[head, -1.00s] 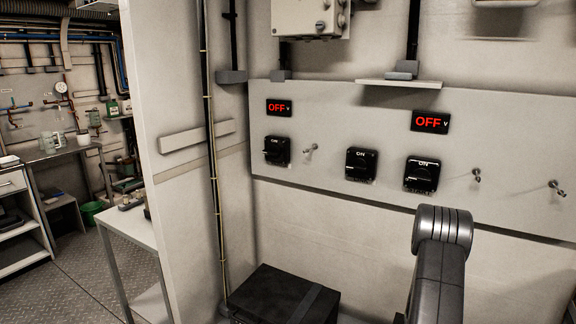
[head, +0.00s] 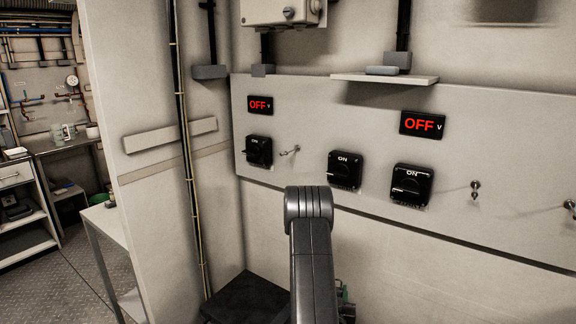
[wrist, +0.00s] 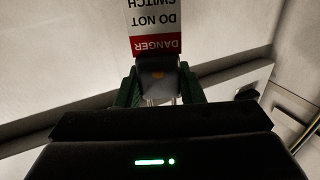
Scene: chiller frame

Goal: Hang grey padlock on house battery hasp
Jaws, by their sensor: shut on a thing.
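My gripper (wrist: 159,86) is shut on the grey padlock (wrist: 158,73), its green fingers on either side of it in the wrist view. A red and white danger tag (wrist: 155,30) appears upside down against the padlock. In the head view my arm covers most of the gripper; only small green and grey parts show low, in front of the wall below the panel. The panel (head: 450,155) carries three black rotary switches, at left (head: 258,151), middle (head: 344,170) and right (head: 412,184). Small metal fittings stick out beside them. I cannot tell which is the house battery hasp.
Two red OFF displays, left (head: 260,105) and right (head: 423,123), sit above the switches. A small shelf (head: 385,79) juts out above the panel. A black box (head: 247,297) stands low by the wall. A partition (head: 120,180) with a vertical cable is at left.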

